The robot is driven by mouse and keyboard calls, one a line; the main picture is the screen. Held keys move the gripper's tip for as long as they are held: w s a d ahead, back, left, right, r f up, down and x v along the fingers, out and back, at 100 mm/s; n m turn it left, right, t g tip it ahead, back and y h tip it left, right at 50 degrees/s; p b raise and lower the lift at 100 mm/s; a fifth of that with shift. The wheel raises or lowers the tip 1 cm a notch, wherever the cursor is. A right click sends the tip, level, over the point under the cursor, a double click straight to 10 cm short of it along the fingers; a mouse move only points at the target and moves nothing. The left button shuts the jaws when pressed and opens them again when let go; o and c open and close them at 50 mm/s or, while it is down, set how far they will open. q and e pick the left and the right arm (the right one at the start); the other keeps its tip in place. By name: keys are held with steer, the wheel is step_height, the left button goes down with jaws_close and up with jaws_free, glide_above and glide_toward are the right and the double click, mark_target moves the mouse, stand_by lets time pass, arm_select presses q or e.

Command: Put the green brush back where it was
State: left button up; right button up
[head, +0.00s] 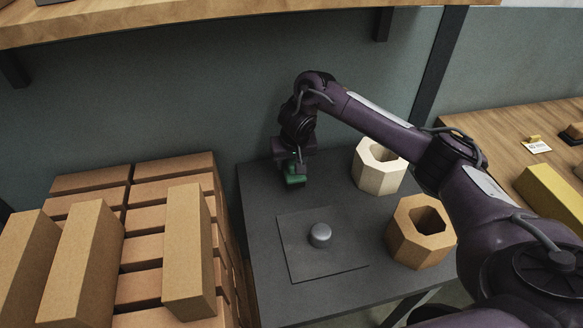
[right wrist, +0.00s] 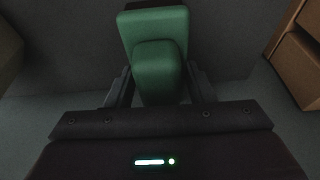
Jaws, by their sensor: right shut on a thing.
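The green brush (head: 294,181) is at the back left part of the dark grey table (head: 262,222), under my right gripper (head: 291,168). In the right wrist view the green brush (right wrist: 158,62) sits between the two fingers of my right gripper (right wrist: 160,88), which is shut on its raised grip. The brush's underside is hidden, and I cannot tell whether it touches the tabletop. My left gripper is in neither view.
A grey knob (head: 320,235) stands on a thin dark plate mid-table. A pale hexagonal hollow block (head: 378,168) and a tan one (head: 420,232) stand to its right. Stacked bricks (head: 130,235) border the table's left. A wooden shelf (head: 200,14) hangs above.

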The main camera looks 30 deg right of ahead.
steer(key=shift+f, duration=0.7)
steer(key=shift+d+f, duration=0.1)
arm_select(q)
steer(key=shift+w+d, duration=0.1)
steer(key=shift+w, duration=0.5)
arm_select(e)
steer(key=o, duration=1)
steer(key=shift+f, duration=0.15)
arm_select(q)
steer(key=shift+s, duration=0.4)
